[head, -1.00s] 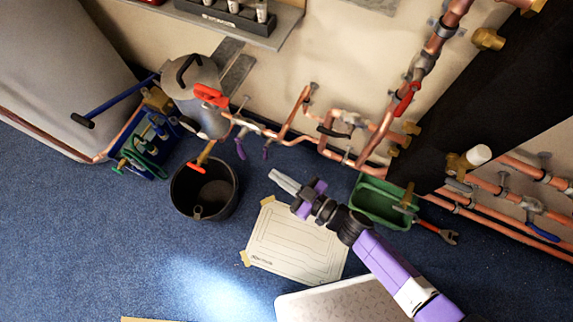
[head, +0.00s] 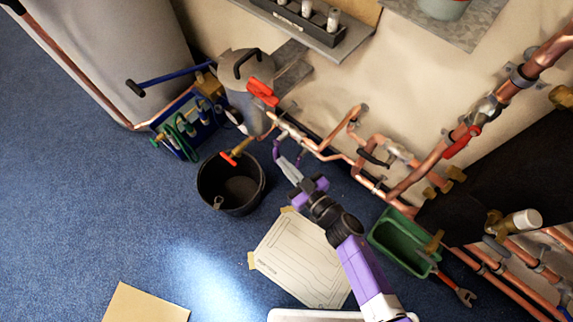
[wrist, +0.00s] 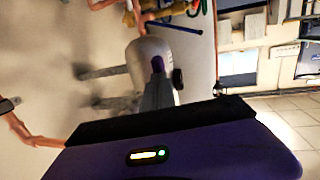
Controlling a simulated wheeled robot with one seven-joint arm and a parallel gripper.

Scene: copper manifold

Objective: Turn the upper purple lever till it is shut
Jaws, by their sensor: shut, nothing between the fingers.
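My gripper (head: 284,163), with grey fingers and purple blocks, is shut and empty. The wrist view shows my purple wrist housing along the bottom, and neither purple lever can be made out there.
Copper pipes (head: 335,157) run along the wall behind. A black bucket (head: 203,185) is on the blue carpet, and a green tray (head: 385,240) lies right of my arm. The carpet at left is open.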

